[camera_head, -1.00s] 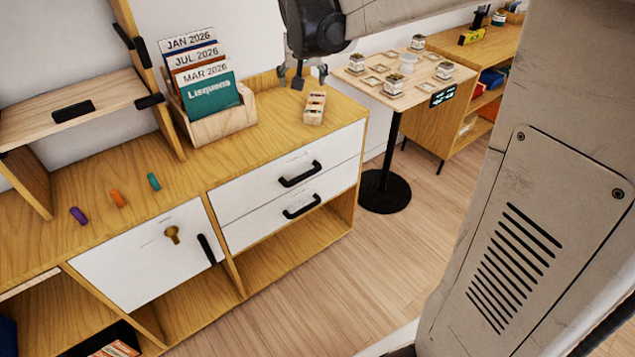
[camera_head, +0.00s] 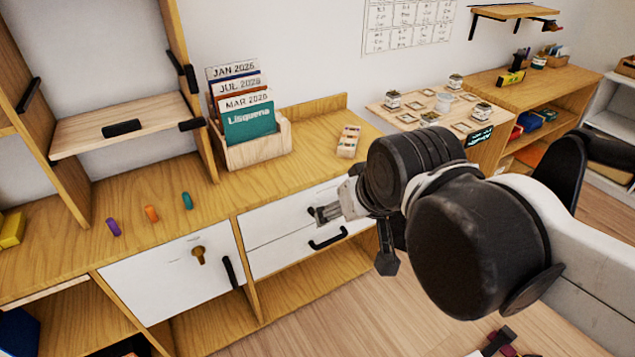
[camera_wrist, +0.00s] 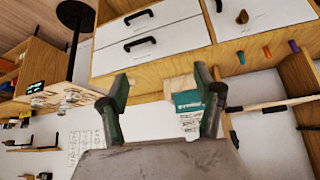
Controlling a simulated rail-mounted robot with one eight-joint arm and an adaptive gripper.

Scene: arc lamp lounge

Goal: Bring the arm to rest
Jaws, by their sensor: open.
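My gripper (camera_head: 325,212) hangs in front of the white drawers (camera_head: 290,236) in the head view, with my dark wrist joints behind it. It looks apart from the drawer fronts. In the wrist view my gripper (camera_wrist: 160,84) has its two fingers spread wide, with nothing between them. That view is upside down, with the drawers (camera_wrist: 150,42) and a teal calendar card (camera_wrist: 188,100) beyond the fingers. Part of the drawer fronts is hidden behind my arm in the head view.
A wooden card holder (camera_head: 258,150) and a small tray (camera_head: 349,141) stand on the cabinet top. Purple, orange and teal pieces (camera_head: 187,200) lie to their left. A small table with jars (camera_head: 393,99) and a low shelf (camera_head: 560,82) stand behind my arm. Open floor shows below the cabinet.

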